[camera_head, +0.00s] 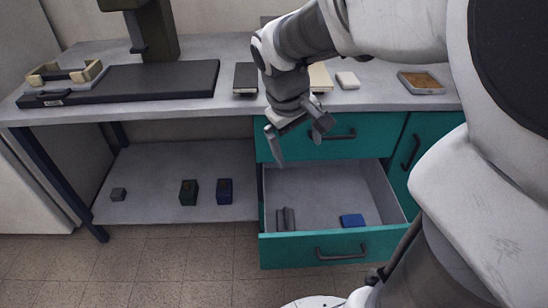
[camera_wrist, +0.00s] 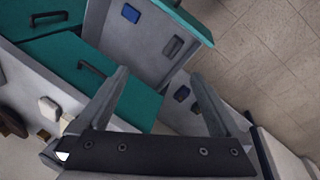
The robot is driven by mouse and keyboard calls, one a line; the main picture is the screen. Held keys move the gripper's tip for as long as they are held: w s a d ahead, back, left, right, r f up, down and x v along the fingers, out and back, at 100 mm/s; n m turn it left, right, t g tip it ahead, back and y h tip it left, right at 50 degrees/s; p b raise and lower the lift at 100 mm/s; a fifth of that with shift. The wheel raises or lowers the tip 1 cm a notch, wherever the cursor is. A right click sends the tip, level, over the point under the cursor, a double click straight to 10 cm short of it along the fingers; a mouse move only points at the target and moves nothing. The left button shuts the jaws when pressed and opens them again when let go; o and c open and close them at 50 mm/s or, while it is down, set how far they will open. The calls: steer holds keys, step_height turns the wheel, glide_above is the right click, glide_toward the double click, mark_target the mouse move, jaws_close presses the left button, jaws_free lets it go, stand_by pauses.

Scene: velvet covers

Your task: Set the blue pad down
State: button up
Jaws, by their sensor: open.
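The blue pad (camera_head: 352,220) lies flat on the floor of the open drawer (camera_head: 318,180), right of the middle and near the front. It also shows in the wrist view (camera_wrist: 131,13), at the top. My gripper (camera_head: 300,146) is open and empty, with its fingers apart, above the drawer's back left part. In the wrist view my gripper (camera_wrist: 158,72) has nothing between its fingers. The pad is clear of the fingers, lower and nearer the drawer front.
A dark grey item (camera_head: 286,218) lies in the drawer's front left corner.

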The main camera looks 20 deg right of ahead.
steer(key=s+a+r+m+t+y, duration=0.2)
steer(key=s+a+r+t, duration=0.2)
steer(key=s+a, duration=0.4)
steer(key=s, duration=0.3)
steer(key=shift+s+r+y, duration=0.2)
steer(key=shift+r+y, duration=0.15)
steer(key=shift+y, duration=0.05)
